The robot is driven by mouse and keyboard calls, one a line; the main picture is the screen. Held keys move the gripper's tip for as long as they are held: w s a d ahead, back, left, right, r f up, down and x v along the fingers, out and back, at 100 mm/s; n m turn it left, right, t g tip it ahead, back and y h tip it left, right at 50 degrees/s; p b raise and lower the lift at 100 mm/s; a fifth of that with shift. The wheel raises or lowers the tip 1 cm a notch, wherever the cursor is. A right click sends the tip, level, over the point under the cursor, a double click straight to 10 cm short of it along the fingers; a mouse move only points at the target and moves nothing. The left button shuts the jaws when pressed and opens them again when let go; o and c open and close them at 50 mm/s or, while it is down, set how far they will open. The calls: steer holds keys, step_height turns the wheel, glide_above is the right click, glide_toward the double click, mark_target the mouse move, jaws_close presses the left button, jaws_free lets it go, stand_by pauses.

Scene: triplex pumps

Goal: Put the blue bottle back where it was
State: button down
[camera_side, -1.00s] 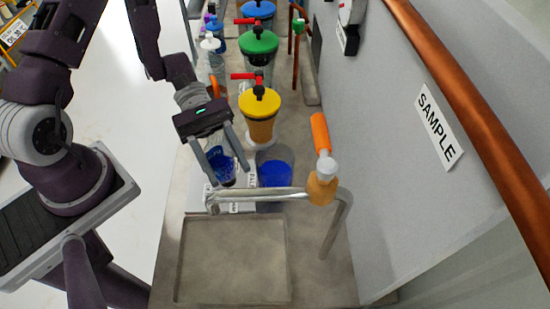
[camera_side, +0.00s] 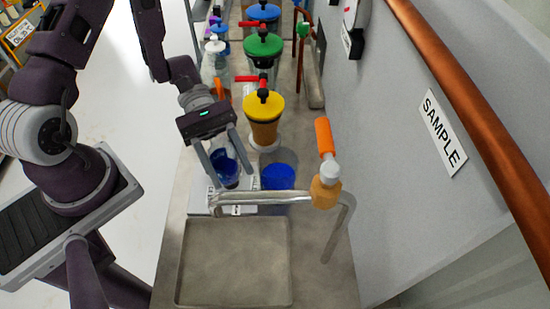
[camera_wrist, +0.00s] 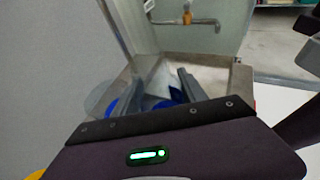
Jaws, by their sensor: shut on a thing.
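The blue bottle (camera_side: 225,168), clear with dark blue contents, stands nearly upright between the fingers of my gripper (camera_side: 229,168) in the side view. My gripper is shut on it. The bottle is low over a pale plate (camera_side: 203,200) with small labels; I cannot tell whether it touches it. In the wrist view, blue parts of the bottle (camera_wrist: 177,94) show between the fingers (camera_wrist: 163,88), and the palm hides the rest.
A clear beaker with blue contents (camera_side: 278,177) stands just right of the bottle. A bent metal pipe (camera_side: 270,197) with an orange-handled tap (camera_side: 325,140) crosses in front, above an empty sink tray (camera_side: 235,265). A yellow-lidded vessel (camera_side: 263,107) stands behind. A wall bounds the right.

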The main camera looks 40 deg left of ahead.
steer(key=w+a+r+n+t, duration=0.1)
steer(key=w+a+n+t, duration=0.3)
steer(key=a, duration=0.3)
steer(key=w+a+r+n+t, duration=0.1)
steer(key=w+a+n+t, duration=0.1)
steer(key=a+n+t, duration=0.45)
steer(key=shift+m+g+y, duration=0.4)
steer(key=shift+m+g, duration=0.05)
steer(key=shift+m, duration=0.4)
steer(key=f, duration=0.3)
steer(key=a+f, duration=0.1)
steer(key=f, duration=0.5)
steer(key=shift+s+a+f, duration=0.2)
steer(key=shift+f, duration=0.15)
steer(key=shift+f, duration=0.1)
steer(key=c, duration=0.6)
jaws_free()
steer(key=shift+c, duration=0.2)
